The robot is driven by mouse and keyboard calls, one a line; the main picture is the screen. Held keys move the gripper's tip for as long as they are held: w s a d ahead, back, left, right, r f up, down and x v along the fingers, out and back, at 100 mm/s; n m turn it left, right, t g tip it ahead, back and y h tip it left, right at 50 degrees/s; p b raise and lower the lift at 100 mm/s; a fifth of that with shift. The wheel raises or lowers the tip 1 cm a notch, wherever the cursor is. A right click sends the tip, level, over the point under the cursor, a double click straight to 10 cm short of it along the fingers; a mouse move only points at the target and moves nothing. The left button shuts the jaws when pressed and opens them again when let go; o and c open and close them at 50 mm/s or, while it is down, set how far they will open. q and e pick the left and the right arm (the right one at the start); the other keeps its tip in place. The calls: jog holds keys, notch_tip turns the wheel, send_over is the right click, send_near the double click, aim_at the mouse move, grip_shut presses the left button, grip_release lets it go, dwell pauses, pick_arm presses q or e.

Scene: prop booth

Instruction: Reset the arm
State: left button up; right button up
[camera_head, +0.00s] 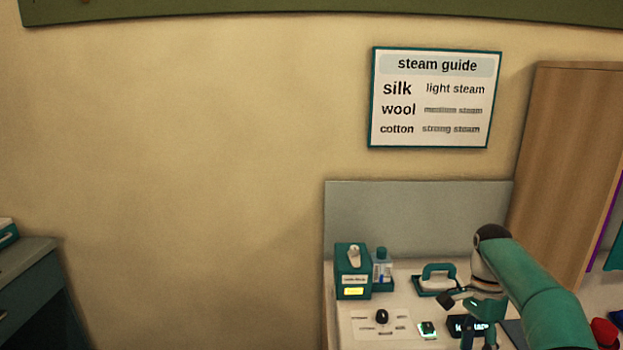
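My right arm (540,295) comes in from the lower right, teal with a dark joint, and bends down over the counter. Its gripper (478,342) points down near the bottom edge of the picture. The fingers look spread apart with nothing seen between them, though their tips are at the picture's edge. My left arm and gripper are not in view.
The white counter (400,300) holds a teal box (353,281), a small bottle (382,268), a teal-handled iron-like tool (436,277), a black knob (382,316) and a dark display (458,326) beside my gripper. A wooden cabinet (560,150) stands right; a red object (605,333) is lower right.

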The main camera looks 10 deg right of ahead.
jog(key=s+a+f+n+g+y, duration=0.1)
jog(key=s+a+f+n, duration=0.2)
jog(key=a+f, duration=0.55)
jog(key=s+a+f+n+g, duration=0.1)
jog(key=s+a+f+n, duration=0.3)
jog(key=f, duration=0.7)
jog(key=s+a+f+n+t+y, duration=0.1)
jog(key=s+a+f+n+t, duration=0.1)
jog(key=s+a+f+n, duration=0.2)
jog(key=s+a+f+n+t+y, duration=0.1)
jog(key=s+a+f+n+t, duration=0.2)
jog(key=s+a+f, duration=0.4)
jog(key=s+a+n, duration=0.1)
jog(key=s+a, duration=0.2)
jog(key=s, duration=0.1)
jog(key=shift+s+t, duration=0.3)
